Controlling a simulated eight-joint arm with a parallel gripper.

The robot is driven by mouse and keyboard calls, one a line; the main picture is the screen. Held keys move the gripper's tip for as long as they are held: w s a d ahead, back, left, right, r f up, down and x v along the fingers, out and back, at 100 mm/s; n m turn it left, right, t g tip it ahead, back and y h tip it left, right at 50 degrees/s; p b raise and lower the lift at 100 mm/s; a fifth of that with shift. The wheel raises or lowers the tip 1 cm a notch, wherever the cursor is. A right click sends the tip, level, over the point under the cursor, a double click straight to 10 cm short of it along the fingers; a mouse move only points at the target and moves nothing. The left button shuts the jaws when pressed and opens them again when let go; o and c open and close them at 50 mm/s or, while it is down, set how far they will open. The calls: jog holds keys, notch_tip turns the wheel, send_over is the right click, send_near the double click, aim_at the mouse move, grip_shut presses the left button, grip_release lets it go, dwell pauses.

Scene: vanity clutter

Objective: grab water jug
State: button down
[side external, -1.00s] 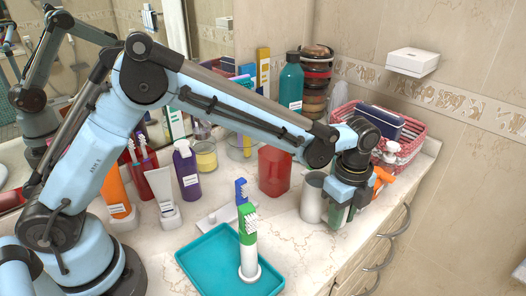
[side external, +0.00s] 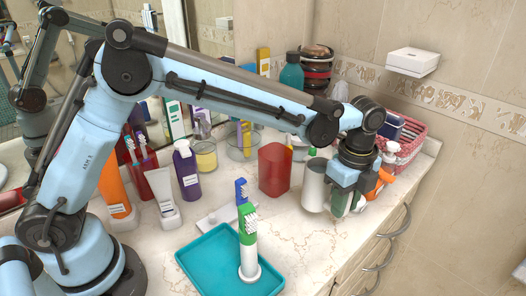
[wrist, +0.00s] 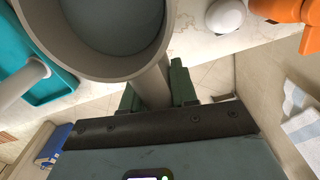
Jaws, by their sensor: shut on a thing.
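The water jug is a plain grey-beige cylinder (side external: 313,187), upright near the counter's right front edge in the side view. My gripper (side external: 343,203) is to its right, with the green fingers pointing down. In the wrist view, the jug's round rim (wrist: 55,52) fills the upper left and I look into its grey inside. The green fingers (wrist: 153,94) are shut on its handle, one on each side. The jug appears held slightly above the counter. Its far side is hidden.
A red cup (side external: 274,169) stands left of the jug. An orange item (side external: 384,179) and a white pump bottle (side external: 390,152) are close behind my gripper. A pink basket (side external: 412,146) is farther back.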

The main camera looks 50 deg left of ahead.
jog(key=s+d+r, duration=0.6)
jog(key=s+r, duration=0.1)
jog(key=s, duration=0.2)
jog(key=shift+s+d, duration=0.25)
dwell(0.5)
